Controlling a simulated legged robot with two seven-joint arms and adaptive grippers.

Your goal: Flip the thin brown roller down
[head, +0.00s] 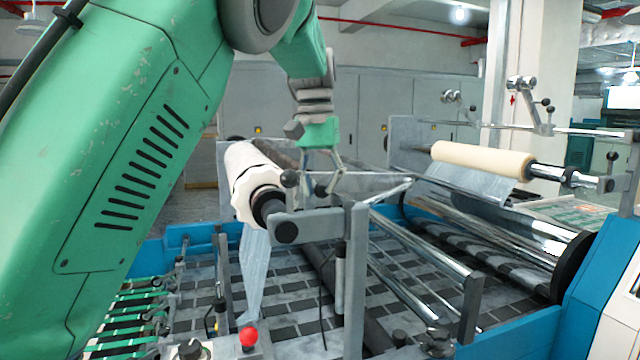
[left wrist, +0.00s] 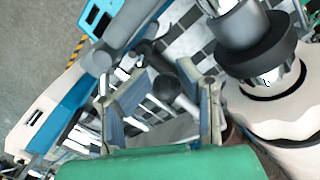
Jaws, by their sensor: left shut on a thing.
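The thin brown roller (head: 280,154) lies just behind the thick white roll in the head view, mostly hidden by that roll and by my gripper. A sliver of it shows beside the white roll in the left wrist view (left wrist: 234,134). My left gripper (head: 326,190) points down at the roller's near end, right of the white roll. In the left wrist view, its two fingers (left wrist: 163,108) stand on either side of a dark ball knob (left wrist: 163,88). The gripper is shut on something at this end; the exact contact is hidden. My right gripper is not in view.
The white roll (head: 250,180) sits close left of my gripper. A metal bracket (head: 310,224) and post stand in front. A cream roll (head: 480,160) and steel rollers lie to the right. A red knob (head: 249,337) is at the front.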

